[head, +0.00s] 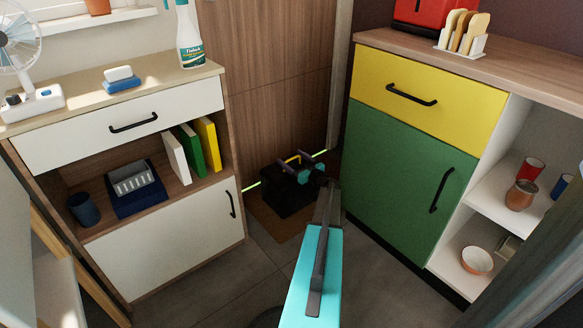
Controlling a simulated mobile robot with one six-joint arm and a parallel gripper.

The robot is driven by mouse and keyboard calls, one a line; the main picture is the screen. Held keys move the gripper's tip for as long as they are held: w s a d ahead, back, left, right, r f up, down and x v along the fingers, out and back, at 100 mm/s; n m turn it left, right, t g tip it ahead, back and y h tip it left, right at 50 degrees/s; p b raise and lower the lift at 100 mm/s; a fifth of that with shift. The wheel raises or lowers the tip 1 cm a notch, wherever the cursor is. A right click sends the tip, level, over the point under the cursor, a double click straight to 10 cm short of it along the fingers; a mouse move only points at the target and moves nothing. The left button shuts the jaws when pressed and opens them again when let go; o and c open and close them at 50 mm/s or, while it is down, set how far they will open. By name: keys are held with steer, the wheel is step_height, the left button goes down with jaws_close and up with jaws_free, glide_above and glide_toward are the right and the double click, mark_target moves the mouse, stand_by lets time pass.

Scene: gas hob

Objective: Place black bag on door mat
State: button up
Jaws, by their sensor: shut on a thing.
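The black bag (283,199) is a dark box-like shape in front of the wooden door. The brown door mat (274,229) lies on the floor at the foot of the door. The bag is over the mat and covers part of it. I cannot tell whether its underside touches the mat, because the bag is in deep shadow.
The wooden door (270,95) stands behind. A white cabinet (190,240) with shelves is on the left. A green and yellow cabinet (405,150) with open shelves is on the right. Grey tiled floor (215,285) is clear between them.

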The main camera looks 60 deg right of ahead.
mark_target(293, 165)
steer(key=shift+f+b, duration=1.1)
steer(key=shift+f, duration=0.55)
steer(key=o, duration=2.1)
steer(key=shift+f, duration=0.1)
steer(key=shift+c, duration=0.2)
steer(key=shift+s+a+r, duration=0.1)
steer(key=shift+s+r, duration=0.1)
steer(key=shift+s, duration=0.15)
steer(key=p+v, duration=0.4)
steer(key=v, duration=0.7)
